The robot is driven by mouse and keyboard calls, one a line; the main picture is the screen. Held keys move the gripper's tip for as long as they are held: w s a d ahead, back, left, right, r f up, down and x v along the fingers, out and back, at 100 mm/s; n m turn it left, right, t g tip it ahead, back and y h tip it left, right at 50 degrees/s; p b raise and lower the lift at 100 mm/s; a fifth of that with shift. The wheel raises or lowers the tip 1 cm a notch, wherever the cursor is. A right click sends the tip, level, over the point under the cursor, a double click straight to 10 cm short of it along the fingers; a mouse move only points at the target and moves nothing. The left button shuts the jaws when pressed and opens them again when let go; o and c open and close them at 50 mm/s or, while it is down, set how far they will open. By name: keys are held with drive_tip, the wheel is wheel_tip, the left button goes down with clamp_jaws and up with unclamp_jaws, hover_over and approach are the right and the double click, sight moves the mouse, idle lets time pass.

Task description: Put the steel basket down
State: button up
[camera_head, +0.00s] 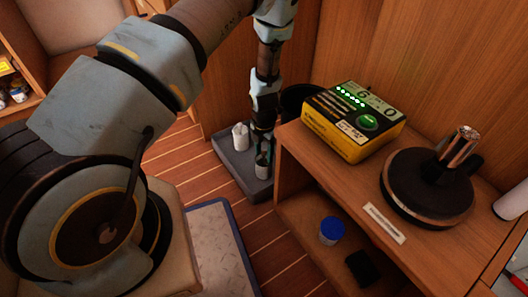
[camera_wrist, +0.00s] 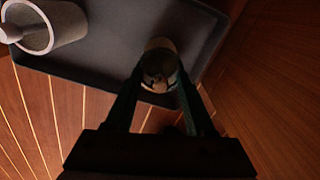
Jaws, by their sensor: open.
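The steel basket (camera_head: 262,171) appears to be the small greyish cylinder at the near right part of a dark grey tray (camera_head: 226,155) on the floor. In the wrist view the basket (camera_wrist: 158,48) seems upright, near the tray's edge, with its inside dark. My gripper (camera_head: 263,156) points down at it from above. In the wrist view the fingers of my gripper (camera_wrist: 157,80) are open, one on each side of the basket. I cannot tell whether either finger touches it. The tray's bare surface (camera_wrist: 105,50) shows to the left of the basket.
A white mortar with a pestle (camera_head: 240,136) stands on the tray; it also shows in the wrist view (camera_wrist: 48,28). A wooden shelf unit (camera_head: 330,172) stands close right of my gripper, bearing a yellow-black box (camera_head: 352,122) and a dark round device (camera_head: 428,188). A dark bin (camera_head: 297,101) is behind.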

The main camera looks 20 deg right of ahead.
wheel_tip(320, 180, up, 12)
drive_tip(key=p, duration=0.5)
drive_tip(key=shift+r+p, duration=0.2)
drive_tip(key=shift+p, duration=0.15)
drive_tip(key=w+a+r+m, duration=0.3)
drive_tip(key=a+r+m, duration=0.3)
drive_tip(key=a+r, duration=0.3)
drive_tip(key=s+a+r+m, duration=0.3)
drive_tip(key=a+r+m, duration=0.6)
drive_tip(key=a, duration=0.1)
drive_tip(key=s+a+r+m+t, duration=0.1)
drive_tip(key=s+a+r+m, duration=0.3)
drive_tip(key=a+r+m, duration=0.5)
drive_tip(key=shift+a+r+t, duration=0.3)
drive_tip(key=shift+a, duration=0.85)
wheel_tip(320, 180, up, 38)
drive_tip(key=p, duration=3.7)
drive_tip(key=shift+f, duration=0.2)
